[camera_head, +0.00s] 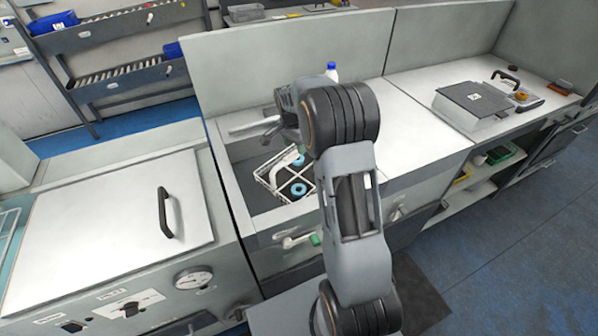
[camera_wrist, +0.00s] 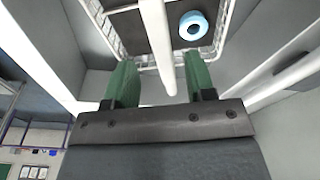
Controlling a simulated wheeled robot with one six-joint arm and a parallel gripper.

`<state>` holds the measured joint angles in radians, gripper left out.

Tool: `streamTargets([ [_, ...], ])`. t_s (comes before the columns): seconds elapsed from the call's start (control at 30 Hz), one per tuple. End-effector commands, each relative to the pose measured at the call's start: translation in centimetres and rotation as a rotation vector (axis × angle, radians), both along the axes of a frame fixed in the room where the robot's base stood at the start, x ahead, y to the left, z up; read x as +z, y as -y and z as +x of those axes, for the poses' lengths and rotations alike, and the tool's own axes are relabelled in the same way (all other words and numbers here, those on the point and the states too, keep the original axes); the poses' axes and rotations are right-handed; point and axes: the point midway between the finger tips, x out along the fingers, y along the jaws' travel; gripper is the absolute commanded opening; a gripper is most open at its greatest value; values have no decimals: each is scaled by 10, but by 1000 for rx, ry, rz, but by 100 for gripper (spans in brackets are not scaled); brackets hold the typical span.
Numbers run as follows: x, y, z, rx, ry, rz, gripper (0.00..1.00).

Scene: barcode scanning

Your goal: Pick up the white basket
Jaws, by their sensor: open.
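The white basket (camera_head: 262,178) is a wire basket standing in the sunken basin, with a white handle bar (camera_head: 280,163) across its top. In the wrist view the basket rim (camera_wrist: 218,40) is at the top, with one blue ring (camera_wrist: 193,25) inside. My gripper (camera_wrist: 160,80) has two green fingers, spread apart and holding nothing. The white handle bar (camera_wrist: 157,45) shows between the fingers, touching neither visibly. Its depth relative to the fingertips is hard to tell.
A closed lid with a black handle (camera_head: 165,212) is at left. The white counter (camera_head: 420,125) to the right is mostly clear.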

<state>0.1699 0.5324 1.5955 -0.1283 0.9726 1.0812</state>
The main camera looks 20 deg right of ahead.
Motion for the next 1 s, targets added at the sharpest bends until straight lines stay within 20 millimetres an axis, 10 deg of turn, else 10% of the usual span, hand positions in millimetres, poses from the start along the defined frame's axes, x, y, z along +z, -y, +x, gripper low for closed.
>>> streamTargets([
  [0.43,-47,6,2,0,-3,1,50],
  [1.0,-53,6,3,0,1,0,50],
])
